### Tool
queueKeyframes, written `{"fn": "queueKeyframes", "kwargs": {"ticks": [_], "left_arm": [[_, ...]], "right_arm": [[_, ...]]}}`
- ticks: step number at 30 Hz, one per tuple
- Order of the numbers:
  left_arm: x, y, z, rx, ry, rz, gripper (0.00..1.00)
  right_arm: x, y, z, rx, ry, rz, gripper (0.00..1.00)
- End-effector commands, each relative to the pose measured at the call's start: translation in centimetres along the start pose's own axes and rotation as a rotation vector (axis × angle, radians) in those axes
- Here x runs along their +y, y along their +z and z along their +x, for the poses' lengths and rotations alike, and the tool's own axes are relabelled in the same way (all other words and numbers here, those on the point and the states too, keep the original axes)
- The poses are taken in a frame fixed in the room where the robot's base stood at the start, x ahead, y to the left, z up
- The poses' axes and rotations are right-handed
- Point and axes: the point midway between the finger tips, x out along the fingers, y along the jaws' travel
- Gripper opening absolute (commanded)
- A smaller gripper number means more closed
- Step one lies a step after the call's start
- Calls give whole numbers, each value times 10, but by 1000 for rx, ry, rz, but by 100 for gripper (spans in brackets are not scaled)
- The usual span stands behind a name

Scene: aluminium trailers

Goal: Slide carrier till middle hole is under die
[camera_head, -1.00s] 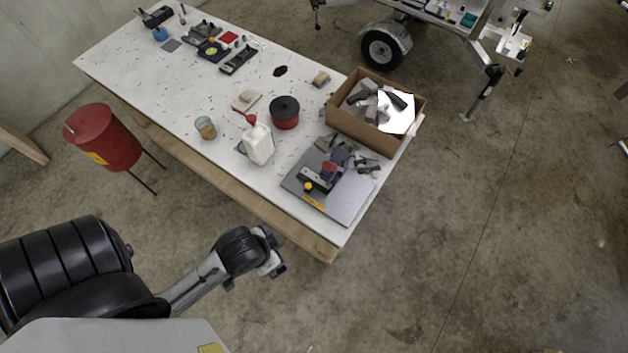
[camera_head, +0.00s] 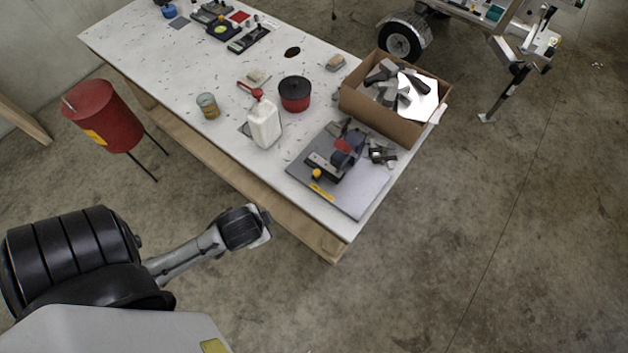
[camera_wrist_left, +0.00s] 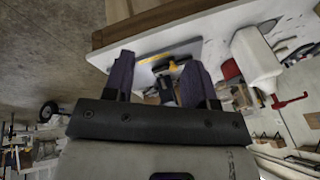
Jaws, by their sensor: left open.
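A press-like fixture with a dark blue body (camera_head: 348,152) and a red part stands on a grey base plate (camera_head: 362,195) at the table's near right end. The holes and die are too small to make out. My left gripper (camera_head: 262,228) is off the table's front edge, apart from the fixture. My right gripper is not in view.
A cardboard box (camera_head: 372,113) of grey parts stands behind the fixture. A white bottle (camera_head: 264,126), a red-and-black tin (camera_head: 295,95) and a small jar (camera_head: 208,106) stand to its left. A red drum (camera_head: 104,118) on legs stands left of the table.

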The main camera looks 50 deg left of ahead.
Motion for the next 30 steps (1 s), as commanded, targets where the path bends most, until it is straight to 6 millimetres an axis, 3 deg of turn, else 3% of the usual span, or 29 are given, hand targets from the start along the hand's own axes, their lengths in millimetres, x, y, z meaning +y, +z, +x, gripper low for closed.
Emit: {"fn": "queueKeyframes", "kwargs": {"ticks": [1, 3, 6, 9, 12, 15, 18, 21, 27, 30], "left_arm": [[-19, 12, 37, -27, -101, 14, 52], [-58, 17, 65, -29, -277, 40, 52], [-115, 11, 84, 23, -543, 116, 52], [-164, -4, 86, 97, -803, 265, 52], [-197, -26, 78, 167, -1042, 487, 52], [-212, -52, 65, 219, -1243, 773, 52], [-207, -73, 63, 246, -1389, 1115, 52], [-186, -86, 75, 252, -1467, 1492, 52], [-135, -88, 113, 259, -1444, 2149, 52], [-117, -83, 125, 272, -1401, 2367, 52]], "right_arm": [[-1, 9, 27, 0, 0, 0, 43], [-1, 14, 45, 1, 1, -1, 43], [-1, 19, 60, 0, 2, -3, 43], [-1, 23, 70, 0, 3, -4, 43], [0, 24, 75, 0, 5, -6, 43], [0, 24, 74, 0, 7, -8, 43], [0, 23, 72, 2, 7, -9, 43], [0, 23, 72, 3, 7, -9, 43], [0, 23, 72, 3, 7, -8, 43], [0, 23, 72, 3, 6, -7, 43]]}}
